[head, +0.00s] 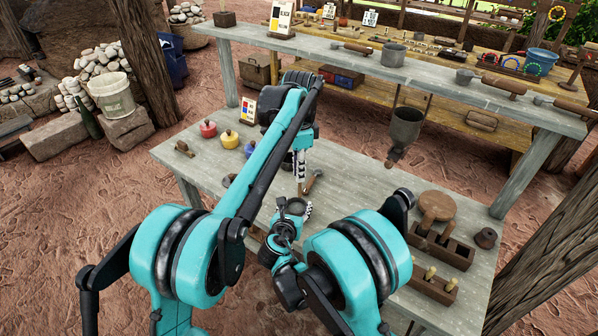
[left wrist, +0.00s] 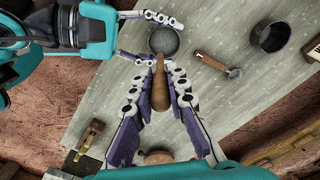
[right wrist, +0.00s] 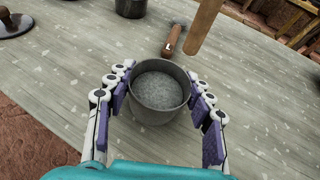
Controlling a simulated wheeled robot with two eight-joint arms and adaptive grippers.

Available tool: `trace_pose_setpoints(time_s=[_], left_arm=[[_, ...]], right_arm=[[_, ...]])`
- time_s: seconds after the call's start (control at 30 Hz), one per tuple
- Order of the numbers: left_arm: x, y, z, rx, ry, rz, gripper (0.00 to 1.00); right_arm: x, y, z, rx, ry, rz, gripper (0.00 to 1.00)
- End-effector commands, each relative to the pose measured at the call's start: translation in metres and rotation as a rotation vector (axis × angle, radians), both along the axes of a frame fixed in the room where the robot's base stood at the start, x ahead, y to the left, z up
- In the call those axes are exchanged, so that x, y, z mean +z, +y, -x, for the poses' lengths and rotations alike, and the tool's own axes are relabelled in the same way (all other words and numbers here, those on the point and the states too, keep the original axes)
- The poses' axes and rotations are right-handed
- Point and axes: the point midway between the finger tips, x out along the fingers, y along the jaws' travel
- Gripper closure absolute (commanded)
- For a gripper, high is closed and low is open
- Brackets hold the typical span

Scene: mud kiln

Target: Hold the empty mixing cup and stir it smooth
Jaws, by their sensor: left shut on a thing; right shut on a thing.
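The mixing cup is a grey round cup (right wrist: 158,92) with a speckled grey surface inside. It stands upright between the fingers of my right gripper (right wrist: 159,101), which is shut on it. The cup also shows in the left wrist view (left wrist: 164,41) and low in the head view (head: 296,206). My left gripper (head: 300,168) is higher and shut on a brown wooden tool (left wrist: 160,88). In the right wrist view this tool (right wrist: 204,22) hangs beyond the cup's rim, its end apart from the cup in the picture. My fingers hide part of it.
A wooden-handled tool (left wrist: 214,63) lies on the table beside the cup. A dark pot (head: 406,127) is at the back. Colored lidded pots (head: 229,139) are at the left. A wooden block (head: 440,245) with recesses is at the right. The table between is mostly clear.

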Motion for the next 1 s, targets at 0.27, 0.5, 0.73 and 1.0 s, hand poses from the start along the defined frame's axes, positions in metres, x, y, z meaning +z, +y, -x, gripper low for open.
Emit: trace_pose_setpoints(time_s=[0.27, 0.5, 0.73, 1.0], left_arm=[[0.0, 0.0, 0.0, 0.0, 0.0, 0.0, 1.0], [0.0, 0.0, 0.0, 0.0, 0.0, 0.0, 1.0], [0.0, 0.0, 0.0, 0.0, 0.0, 0.0, 1.0], [0.0, 0.0, 0.0, 0.0, 0.0, 0.0, 1.0]], right_arm=[[0.0, 0.0, 0.0, 0.0, 0.0, 0.0, 0.29], [0.0, 0.0, 0.0, 0.0, 0.0, 0.0, 0.23], [0.005, 0.003, 0.01, 0.001, 0.0, 0.001, 0.23], [0.026, 0.016, 0.061, 0.004, 0.0, 0.0, 0.23]])
